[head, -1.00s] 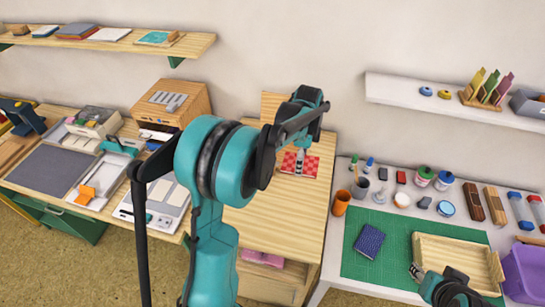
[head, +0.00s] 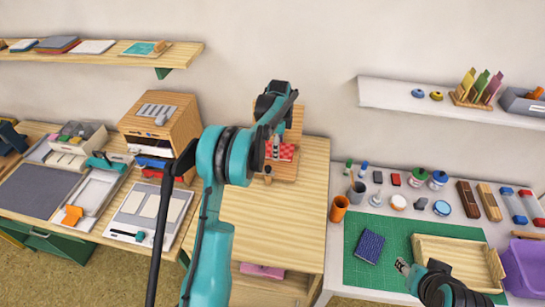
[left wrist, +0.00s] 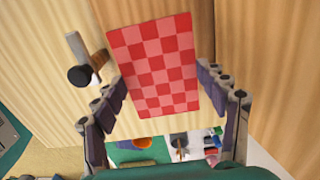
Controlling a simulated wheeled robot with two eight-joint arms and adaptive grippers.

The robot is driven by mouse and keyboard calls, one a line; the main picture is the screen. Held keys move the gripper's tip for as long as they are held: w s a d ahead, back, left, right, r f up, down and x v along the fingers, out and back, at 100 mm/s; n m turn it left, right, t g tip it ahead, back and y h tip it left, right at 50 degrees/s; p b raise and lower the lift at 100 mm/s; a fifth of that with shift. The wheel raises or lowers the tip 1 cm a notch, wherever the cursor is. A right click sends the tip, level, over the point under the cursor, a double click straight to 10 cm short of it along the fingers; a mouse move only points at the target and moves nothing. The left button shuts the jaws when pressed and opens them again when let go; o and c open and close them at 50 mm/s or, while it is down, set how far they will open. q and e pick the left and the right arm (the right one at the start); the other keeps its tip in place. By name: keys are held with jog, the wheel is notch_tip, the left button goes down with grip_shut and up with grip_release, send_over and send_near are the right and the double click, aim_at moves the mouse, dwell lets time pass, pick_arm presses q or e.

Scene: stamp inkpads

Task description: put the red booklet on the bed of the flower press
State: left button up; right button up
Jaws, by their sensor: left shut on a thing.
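The red checkered booklet (head: 288,152) is at the back of the pale wooden table, partly hidden by my left gripper (head: 276,143). In the left wrist view the booklet (left wrist: 155,55) lies between the two rows of finger links, and the left gripper (left wrist: 162,84) is shut on it. The wooden flower press (head: 297,119) has an upright back board behind the booklet. Its bed (head: 287,176) shows below the booklet. I cannot tell whether the booklet touches the bed. My right gripper (head: 403,267) is low over the green mat; its jaw opening is unclear.
A dark knob (left wrist: 80,75) stands beside the booklet in the left wrist view. A wooden drawer box (head: 160,120) stands left of the press. The right table holds an orange cup (head: 339,208), a blue booklet (head: 369,246) and a wooden tray (head: 455,242). The pale table's front is clear.

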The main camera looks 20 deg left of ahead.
pick_arm(q)
jog(key=shift+a+f, duration=0.8)
jog(key=shift+a, duration=0.3)
jog(key=shift+f+b, duration=0.55)
jog(key=shift+f, duration=1.35)
jog(key=shift+f, duration=0.15)
jog(key=o, duration=0.9)
